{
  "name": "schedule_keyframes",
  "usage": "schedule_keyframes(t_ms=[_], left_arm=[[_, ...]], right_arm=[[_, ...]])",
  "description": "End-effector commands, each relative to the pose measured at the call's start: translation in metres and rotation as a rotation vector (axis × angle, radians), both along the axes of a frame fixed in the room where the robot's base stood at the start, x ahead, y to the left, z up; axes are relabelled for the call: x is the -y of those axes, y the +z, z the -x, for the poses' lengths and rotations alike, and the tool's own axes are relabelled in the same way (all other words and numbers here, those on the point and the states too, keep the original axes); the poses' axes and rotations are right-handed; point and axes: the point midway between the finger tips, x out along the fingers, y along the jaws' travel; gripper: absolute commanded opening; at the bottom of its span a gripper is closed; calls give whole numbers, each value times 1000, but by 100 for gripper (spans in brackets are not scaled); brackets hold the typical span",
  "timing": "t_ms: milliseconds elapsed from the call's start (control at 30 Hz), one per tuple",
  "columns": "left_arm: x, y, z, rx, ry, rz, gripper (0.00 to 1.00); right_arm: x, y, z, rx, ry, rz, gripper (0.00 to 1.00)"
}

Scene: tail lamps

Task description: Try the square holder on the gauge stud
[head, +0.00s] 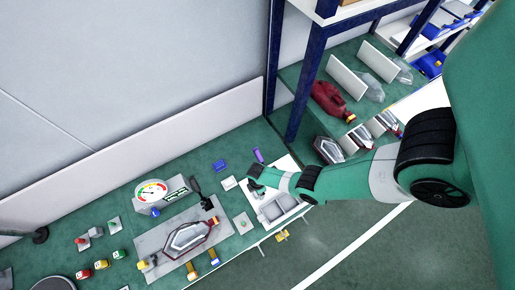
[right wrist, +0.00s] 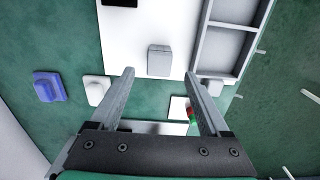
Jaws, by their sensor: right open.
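My right gripper (head: 252,179) is above the white sheet at the bench's right end, its jaws hidden in the head view. In the right wrist view its fingers (right wrist: 159,75) are apart and empty. A small grey block (right wrist: 160,60) stands on the white sheet just beyond and between the fingertips. Left of the fingers are a white piece (right wrist: 95,90) and a blue piece (right wrist: 48,87), also in the head view as white (head: 229,183) and blue (head: 219,166). I cannot tell which is the square holder. A small plate with a raised middle (head: 242,222) may bear the gauge stud. My left gripper is not visible.
A grey compartment tray (right wrist: 238,40) lies at the right, also in the head view (head: 279,208). A round dial gauge (head: 152,190), a lamp on a grey plate (head: 188,237), a purple cylinder (head: 258,156) and several coloured pieces share the bench. A blue shelf post (head: 303,95) stands behind.

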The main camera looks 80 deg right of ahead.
Motion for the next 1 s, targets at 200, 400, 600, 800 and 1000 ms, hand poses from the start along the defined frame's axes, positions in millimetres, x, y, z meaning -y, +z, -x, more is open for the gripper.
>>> schedule_keyframes(t_ms=[200,400,600,800,1000], left_arm=[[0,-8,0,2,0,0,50],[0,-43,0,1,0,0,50],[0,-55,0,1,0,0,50],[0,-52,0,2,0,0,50],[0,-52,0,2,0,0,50]], right_arm=[[0,-8,0,0,0,0,80],[2,-43,1,0,-1,0,80],[2,-55,1,1,0,1,80],[2,-52,1,1,0,1,73],[2,-52,1,1,0,1,37]])
